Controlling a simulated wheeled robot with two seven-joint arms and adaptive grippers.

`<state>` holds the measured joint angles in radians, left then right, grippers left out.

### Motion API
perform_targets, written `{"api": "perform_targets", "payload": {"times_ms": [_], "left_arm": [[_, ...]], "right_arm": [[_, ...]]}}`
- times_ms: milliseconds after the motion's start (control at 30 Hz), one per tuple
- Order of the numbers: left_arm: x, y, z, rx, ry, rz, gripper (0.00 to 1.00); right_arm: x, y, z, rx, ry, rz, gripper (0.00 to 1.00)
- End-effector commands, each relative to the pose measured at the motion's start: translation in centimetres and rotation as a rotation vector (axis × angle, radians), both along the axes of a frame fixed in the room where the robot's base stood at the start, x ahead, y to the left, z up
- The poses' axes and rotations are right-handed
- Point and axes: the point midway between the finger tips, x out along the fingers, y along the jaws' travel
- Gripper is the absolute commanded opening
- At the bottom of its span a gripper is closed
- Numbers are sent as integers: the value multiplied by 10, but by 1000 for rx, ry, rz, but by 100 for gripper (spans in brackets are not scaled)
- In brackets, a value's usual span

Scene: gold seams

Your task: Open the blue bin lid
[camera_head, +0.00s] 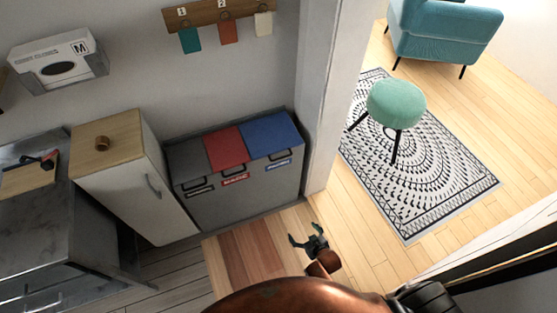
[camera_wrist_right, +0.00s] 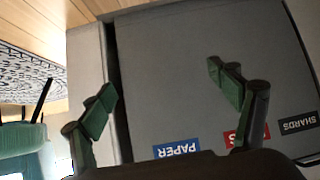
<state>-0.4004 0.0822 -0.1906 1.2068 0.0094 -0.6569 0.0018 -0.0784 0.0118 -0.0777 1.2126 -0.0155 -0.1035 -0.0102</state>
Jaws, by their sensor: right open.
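The blue bin lid (camera_head: 270,134) is the rightmost of three lids on a grey bin unit (camera_head: 250,190) against the wall in the head view. It lies shut, with a dark handle (camera_head: 277,154) at its front edge. A blue PAPER label (camera_wrist_right: 177,149) shows on the unit's front in the right wrist view; the lid itself cannot be made out there. My right gripper (camera_head: 303,234) is open and empty, in front of the unit and apart from the lid. Its two green fingers (camera_wrist_right: 162,79) frame the grey front in the wrist view. My left gripper is not in view.
A red lid (camera_head: 224,147) and a grey lid (camera_head: 187,160) lie shut beside the blue one. A white cabinet (camera_head: 150,195) stands left. A wooden top (camera_head: 245,255) lies in front, left of my right gripper. A wall end (camera_head: 325,110) borders the bins' right side.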

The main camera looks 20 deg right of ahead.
Motion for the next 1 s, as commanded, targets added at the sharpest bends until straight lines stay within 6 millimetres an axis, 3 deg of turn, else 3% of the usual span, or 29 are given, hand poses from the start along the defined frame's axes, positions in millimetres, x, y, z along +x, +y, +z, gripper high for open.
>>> {"api": "perform_targets", "payload": {"times_ms": [33, 100, 200, 300, 400, 567, 1000], "left_arm": [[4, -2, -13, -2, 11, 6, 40], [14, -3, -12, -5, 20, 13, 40], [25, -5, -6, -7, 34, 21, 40], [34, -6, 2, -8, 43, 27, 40], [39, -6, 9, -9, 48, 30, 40], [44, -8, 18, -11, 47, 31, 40], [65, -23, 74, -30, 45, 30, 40]], "right_arm": [[44, 3, 18, 10, -101, -8, 88], [97, 4, 66, 21, -246, -18, 93], [148, 3, 135, 32, -425, -35, 98], [175, -1, 190, 38, -557, -49, 98], [187, -4, 226, 42, -636, -58, 98], [196, -5, 246, 43, -676, -62, 98], [249, -4, 244, 44, -673, -60, 98]]}}
